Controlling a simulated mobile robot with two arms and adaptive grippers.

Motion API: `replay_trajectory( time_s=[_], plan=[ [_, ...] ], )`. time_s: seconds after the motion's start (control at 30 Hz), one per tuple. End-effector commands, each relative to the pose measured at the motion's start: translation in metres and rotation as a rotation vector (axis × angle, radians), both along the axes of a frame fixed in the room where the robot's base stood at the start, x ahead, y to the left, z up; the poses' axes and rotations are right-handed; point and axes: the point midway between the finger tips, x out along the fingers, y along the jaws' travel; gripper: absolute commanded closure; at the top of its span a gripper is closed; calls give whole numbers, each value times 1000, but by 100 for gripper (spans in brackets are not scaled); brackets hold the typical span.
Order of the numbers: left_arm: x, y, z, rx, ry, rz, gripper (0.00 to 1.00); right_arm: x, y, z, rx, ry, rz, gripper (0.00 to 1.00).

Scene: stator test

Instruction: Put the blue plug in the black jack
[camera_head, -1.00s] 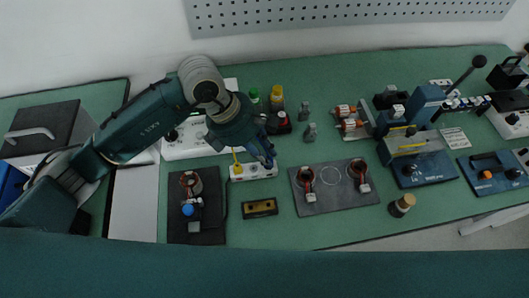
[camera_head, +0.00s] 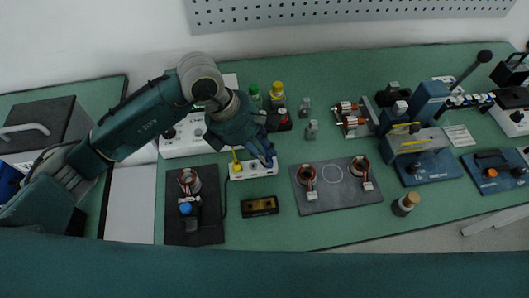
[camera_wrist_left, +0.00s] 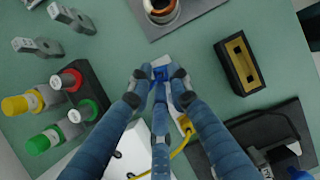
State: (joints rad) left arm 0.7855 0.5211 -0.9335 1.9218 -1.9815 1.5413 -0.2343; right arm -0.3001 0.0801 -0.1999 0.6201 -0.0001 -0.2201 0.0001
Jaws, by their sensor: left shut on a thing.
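My left gripper (camera_head: 264,156) comes in from the left in the head view and points down at the right end of a white jack strip (camera_head: 253,171). In the left wrist view the fingertips (camera_wrist_left: 159,78) are shut on the blue plug (camera_wrist_left: 160,73), over or at the strip (camera_wrist_left: 184,62). A yellow plug (camera_head: 236,166) stands at the strip's left end; its yellow cable (camera_wrist_left: 181,146) shows in the wrist view. The black jack is hidden by the gripper and plug, so I cannot tell whether the plug is inside it. My right gripper is not in view.
A black block with a tan top (camera_head: 259,206) lies in front of the strip. A dark plate with copper coils (camera_head: 332,198) lies to the right. A black board (camera_head: 211,230) lies at the left.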

Motion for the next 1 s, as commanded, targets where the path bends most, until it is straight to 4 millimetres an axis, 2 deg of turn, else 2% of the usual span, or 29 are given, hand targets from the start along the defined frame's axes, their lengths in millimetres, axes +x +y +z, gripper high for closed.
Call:
replay_trajectory(
  time_s=[0.13,0.17,0.23,0.27,0.53,0.67,1.0],
  plan=[
    [0,0,1,0,0,0,100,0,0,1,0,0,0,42],
    [0,0,1,0,0,0,76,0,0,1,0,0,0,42],
    [0,0,1,0,0,0,62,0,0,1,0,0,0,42],
    [0,0,1,0,0,0,60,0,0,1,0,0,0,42],
    [0,0,1,0,0,0,60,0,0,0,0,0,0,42],
    [1,4,9,0,-2,1,60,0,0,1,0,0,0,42],
    [1,32,72,0,-5,2,60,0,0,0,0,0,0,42]
  ],
)
